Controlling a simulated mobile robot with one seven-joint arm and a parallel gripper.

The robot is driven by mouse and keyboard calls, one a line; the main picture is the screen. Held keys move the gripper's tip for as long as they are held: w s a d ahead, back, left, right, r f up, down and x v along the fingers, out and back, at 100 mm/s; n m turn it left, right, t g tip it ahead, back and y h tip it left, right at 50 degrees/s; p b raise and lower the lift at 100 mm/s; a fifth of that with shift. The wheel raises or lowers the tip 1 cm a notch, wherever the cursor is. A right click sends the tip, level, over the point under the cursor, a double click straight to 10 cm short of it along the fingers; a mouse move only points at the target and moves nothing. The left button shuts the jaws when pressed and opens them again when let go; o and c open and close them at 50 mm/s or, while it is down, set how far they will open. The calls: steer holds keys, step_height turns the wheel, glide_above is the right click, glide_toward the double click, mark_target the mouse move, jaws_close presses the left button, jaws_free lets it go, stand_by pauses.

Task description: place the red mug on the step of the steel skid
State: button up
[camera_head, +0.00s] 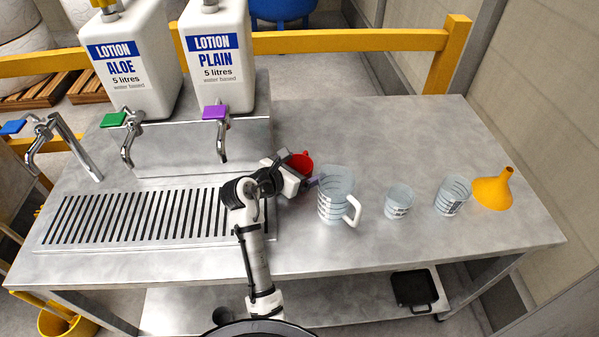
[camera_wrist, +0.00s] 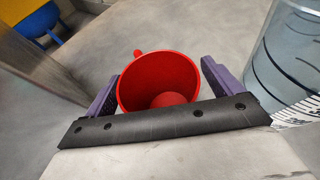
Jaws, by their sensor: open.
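The red mug (camera_head: 301,161) stands on the steel table, just behind and right of my gripper (camera_head: 297,170). The wrist view shows the red mug (camera_wrist: 158,78) with its mouth facing the camera and a small handle at its far rim. My gripper (camera_wrist: 160,82) is open, with one purple finger on each side of the mug. I cannot tell whether the fingers touch it. The steel skid (camera_head: 180,135) appears to be the raised steel body at the left, with lotion containers on top and a low slatted step (camera_head: 140,217) in front. My arm covers the step's right end.
Right of the mug stand a clear measuring jug (camera_head: 334,190), two clear beakers (camera_head: 398,201) (camera_head: 452,194) and a yellow funnel (camera_head: 492,190). The jug is close to my gripper. Taps (camera_head: 221,140) overhang the slats. The table's back right is clear.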

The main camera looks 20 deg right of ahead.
steer(key=c, duration=1.2)
steer(key=shift+o, duration=0.2)
